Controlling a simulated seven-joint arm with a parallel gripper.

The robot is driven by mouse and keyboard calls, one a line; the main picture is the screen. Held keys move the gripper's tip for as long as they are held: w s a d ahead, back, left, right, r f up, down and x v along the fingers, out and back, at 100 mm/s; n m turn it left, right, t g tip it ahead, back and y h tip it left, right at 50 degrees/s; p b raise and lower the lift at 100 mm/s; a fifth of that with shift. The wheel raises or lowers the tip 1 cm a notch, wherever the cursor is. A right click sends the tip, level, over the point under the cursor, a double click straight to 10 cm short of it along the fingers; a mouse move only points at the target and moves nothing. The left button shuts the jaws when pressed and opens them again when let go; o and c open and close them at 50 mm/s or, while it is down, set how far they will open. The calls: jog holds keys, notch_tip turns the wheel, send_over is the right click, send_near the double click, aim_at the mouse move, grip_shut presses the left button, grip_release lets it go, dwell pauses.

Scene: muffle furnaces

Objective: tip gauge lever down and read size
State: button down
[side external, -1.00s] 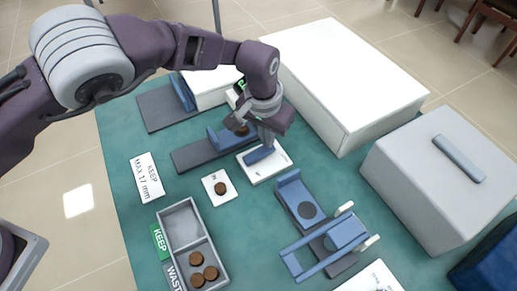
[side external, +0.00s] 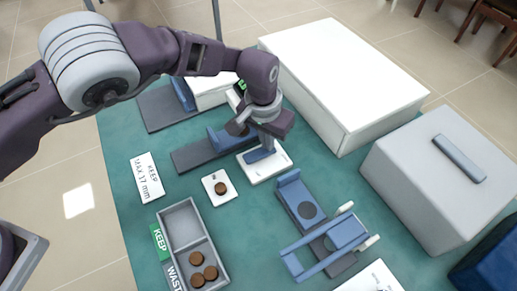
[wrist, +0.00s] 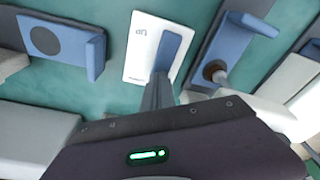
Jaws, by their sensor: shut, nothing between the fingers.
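A white plate (side external: 280,168) with a blue lever bar (side external: 258,155) lies on the green mat, and its small print is unreadable. The wrist view shows the same white plate (wrist: 142,50) and blue bar (wrist: 172,48). My gripper (side external: 268,148) is shut and empty, pointing down at the blue bar. In the wrist view its fingertips (wrist: 161,80) overlap the bar's near end; I cannot tell whether they touch. Beside the plate is a blue gauge fixture (side external: 222,137) on a dark base, with a brown disc (wrist: 214,70) in it, partly hidden by my gripper in the side view.
A brown disc (side external: 220,188) sits on a white card. A grey tray (side external: 163,215), labelled KEEP and WASTE, holds several brown discs in its waste part. Another blue fixture (side external: 290,187) stands in front. A white box (side external: 340,75) and grey box (side external: 440,190) stand right.

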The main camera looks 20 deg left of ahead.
jog(key=shift+f, duration=0.1)
notch_tip(320, 180, up, 7)
dwell(0.6)
jog(key=shift+a, duration=0.1)
jog(key=s+a+r+n+t+h, duration=0.1)
jog(key=s+a+r, duration=0.3)
jog(key=a+r, duration=0.65)
jog(key=s+a+r+n+h, duration=0.1)
jog(key=s+a+r+n, duration=0.15)
jog(key=a+r, duration=0.8)
jog(key=s+a+t+y, duration=0.1)
jog(key=s+a, duration=0.4)
jog(key=s, duration=0.6)
jog(key=s+a+t+y, duration=0.1)
jog(key=s+a, duration=0.3)
jog(key=s, duration=0.7)
jog(key=shift+s+a+r+t, duration=0.35)
jog(key=shift+a+t, duration=0.05)
jog(key=shift+m, duration=0.25)
